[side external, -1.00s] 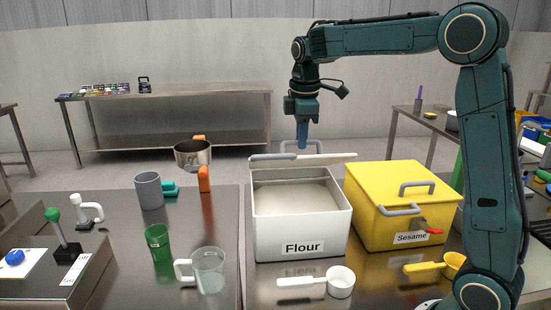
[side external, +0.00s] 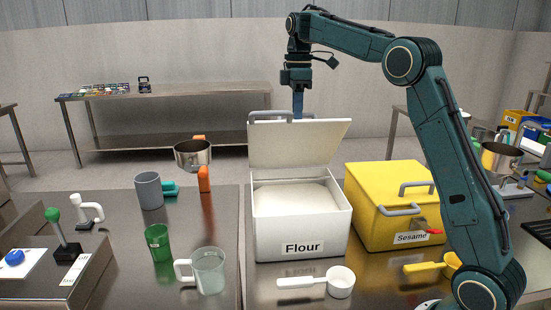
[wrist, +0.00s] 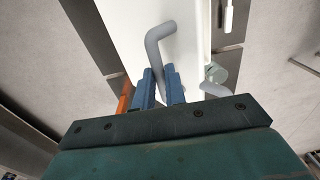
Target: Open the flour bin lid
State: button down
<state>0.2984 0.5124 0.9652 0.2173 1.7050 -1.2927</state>
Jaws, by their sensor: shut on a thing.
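The white flour bin (side external: 275,240), labelled "Flour", stands on the steel table with white flour (side external: 297,197) inside. Its white lid (side external: 300,143) is raised steeply at the back edge, and the bin's mouth is uncovered. A grey handle (side external: 268,114) runs along the lid's top edge; it also shows in the wrist view (wrist: 160,34). My gripper (side external: 298,112) points down at that top edge. In the wrist view its blue fingers (wrist: 161,88) are shut on the lid handle, and the gripped part is partly hidden between them.
A yellow sesame bin (side external: 385,215) with a closed lid stands close to the right of the flour bin. A white scoop (side external: 338,283) lies in front. A clear jug (side external: 209,272), a green cup (side external: 158,243) and a grey mug (side external: 149,191) stand to the left.

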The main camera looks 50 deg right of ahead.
jog(key=w+d, duration=0.2)
jog(key=shift+w+d+r, duration=0.2)
jog(key=shift+w+d, duration=0.1)
jog(key=shift+w, duration=0.05)
jog(key=shift+d, duration=0.1)
dwell(0.5)
jog(key=c, duration=1.5)
grip_release()
jog(key=shift+r, duration=0.1)
jog(key=shift+o, duration=0.2)
jog(key=shift+s+a, duration=0.2)
jog(key=shift+a, duration=0.15)
